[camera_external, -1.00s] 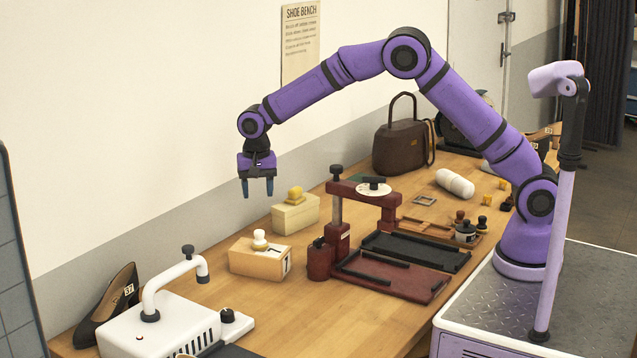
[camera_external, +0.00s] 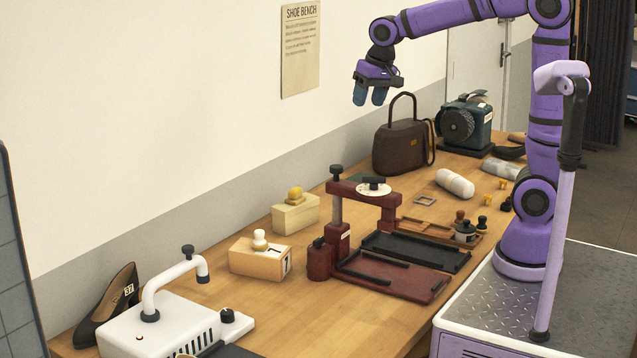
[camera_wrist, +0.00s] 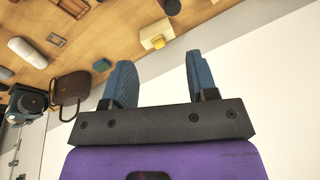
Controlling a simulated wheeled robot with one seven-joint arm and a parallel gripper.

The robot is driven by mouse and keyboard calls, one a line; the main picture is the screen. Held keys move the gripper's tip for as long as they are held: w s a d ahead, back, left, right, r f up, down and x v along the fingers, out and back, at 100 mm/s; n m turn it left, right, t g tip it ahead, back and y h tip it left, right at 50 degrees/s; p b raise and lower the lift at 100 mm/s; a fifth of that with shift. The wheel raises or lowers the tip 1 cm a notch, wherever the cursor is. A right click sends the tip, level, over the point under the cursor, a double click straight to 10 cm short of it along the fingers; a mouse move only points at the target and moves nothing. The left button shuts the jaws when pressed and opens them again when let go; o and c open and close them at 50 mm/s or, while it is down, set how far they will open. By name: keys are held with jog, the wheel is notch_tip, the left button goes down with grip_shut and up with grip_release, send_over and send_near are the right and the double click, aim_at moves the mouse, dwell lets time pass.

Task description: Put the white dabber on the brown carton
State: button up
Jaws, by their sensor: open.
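The white dabber (camera_external: 260,240) stands upright on top of the brown carton (camera_external: 256,263), near the middle of the bench in the external view. The carton has a pale label on its right end. My gripper (camera_external: 369,98) is high above the bench, near the wall and above the brown handbag, well away from the carton. Its two blue fingers are apart with nothing between them, as the wrist view also shows (camera_wrist: 158,70).
A cream carton (camera_external: 296,216) with a yellow dabber (camera_external: 295,195) stands just behind. A dark red press (camera_external: 321,262) stands right of the brown carton. A white machine (camera_external: 170,325) and black shoe (camera_external: 103,310) are front left. The brown handbag (camera_external: 400,150) stands by the wall.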

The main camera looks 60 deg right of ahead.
jog(key=s+d+n+t, duration=0.1)
jog(key=s+d+n, duration=0.1)
jog(key=s, duration=1)
jog(key=s+d+f+n+t, duration=0.1)
jog(key=s+d, duration=0.4)
jog(key=s, duration=0.7)
jog(key=shift+s+f+n+t+h, duration=0.15)
jog(key=shift+f+n+t+h, duration=0.2)
jog(key=shift+n, duration=0.25)
jog(key=shift+d, duration=0.1)
